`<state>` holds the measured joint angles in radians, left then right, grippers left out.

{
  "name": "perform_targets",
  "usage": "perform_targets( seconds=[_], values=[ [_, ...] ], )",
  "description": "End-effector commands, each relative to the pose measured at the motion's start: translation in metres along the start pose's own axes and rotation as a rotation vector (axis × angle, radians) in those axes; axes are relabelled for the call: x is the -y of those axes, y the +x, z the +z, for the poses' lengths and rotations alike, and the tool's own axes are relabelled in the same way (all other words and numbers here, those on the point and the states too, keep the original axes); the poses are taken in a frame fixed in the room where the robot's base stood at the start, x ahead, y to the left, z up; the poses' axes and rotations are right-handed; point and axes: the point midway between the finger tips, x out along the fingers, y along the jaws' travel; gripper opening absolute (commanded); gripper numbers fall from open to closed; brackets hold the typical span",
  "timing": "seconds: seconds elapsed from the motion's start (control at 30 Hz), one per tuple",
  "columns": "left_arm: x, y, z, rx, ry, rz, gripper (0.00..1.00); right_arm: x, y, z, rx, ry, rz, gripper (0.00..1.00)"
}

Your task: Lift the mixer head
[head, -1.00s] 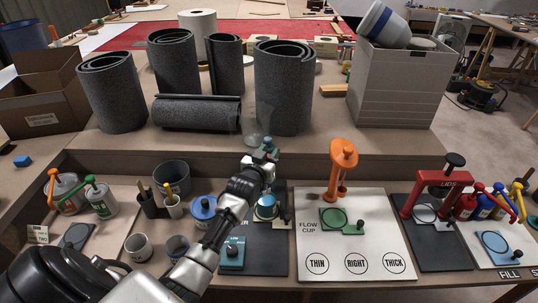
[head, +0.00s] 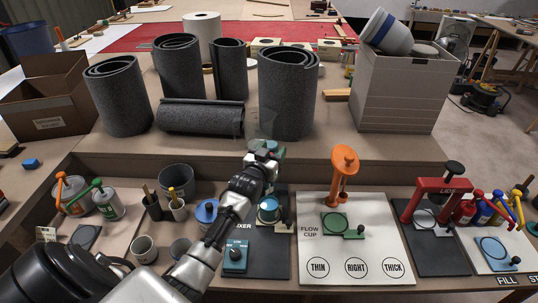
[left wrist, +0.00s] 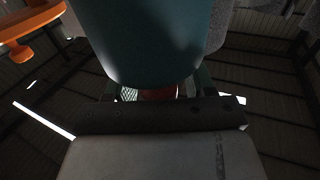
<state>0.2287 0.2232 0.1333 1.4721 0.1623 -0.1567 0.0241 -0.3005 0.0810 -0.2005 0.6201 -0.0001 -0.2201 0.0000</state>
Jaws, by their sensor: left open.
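The mixer stands on a dark mat (head: 270,262) left of the flow cup board. Its teal head (head: 275,146) shows only in part behind my left gripper. My left gripper (head: 263,150) is open at the head, its arm reaching in from the lower left. In the left wrist view the teal rounded head (left wrist: 140,45) fills the top middle, close in front of the open fingers. I cannot tell whether they touch it. My right gripper is out of view.
A teal box with a knob (head: 235,256) is on the mat's front. An orange flow cup stand (head: 343,170) and a red lid press (head: 437,190) are to the right. Cans and cups crowd the left.

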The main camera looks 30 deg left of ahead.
Motion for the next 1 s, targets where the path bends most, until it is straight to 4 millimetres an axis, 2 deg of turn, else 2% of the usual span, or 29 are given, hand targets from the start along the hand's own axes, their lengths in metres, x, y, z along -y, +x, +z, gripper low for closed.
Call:
perform_targets(
  seconds=[0.17, 0.4, 0.6, 0.73, 1.0],
  values=[
    [0.000, -0.021, 0.002, 0.002, -0.001, 0.000, 0.55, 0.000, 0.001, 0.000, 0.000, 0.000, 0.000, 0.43],
    [0.000, -0.069, 0.002, 0.001, -0.001, 0.000, 0.55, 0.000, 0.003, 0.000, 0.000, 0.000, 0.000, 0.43],
    [0.000, -0.098, 0.001, 0.000, -0.001, 0.000, 0.55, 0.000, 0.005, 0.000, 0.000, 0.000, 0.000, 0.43],
    [0.000, -0.106, 0.000, -0.002, -0.001, 0.000, 0.55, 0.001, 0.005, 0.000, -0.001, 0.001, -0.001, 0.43],
    [0.000, -0.107, -0.001, -0.002, 0.000, -0.001, 0.55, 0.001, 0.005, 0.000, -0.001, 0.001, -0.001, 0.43]
  ],
)
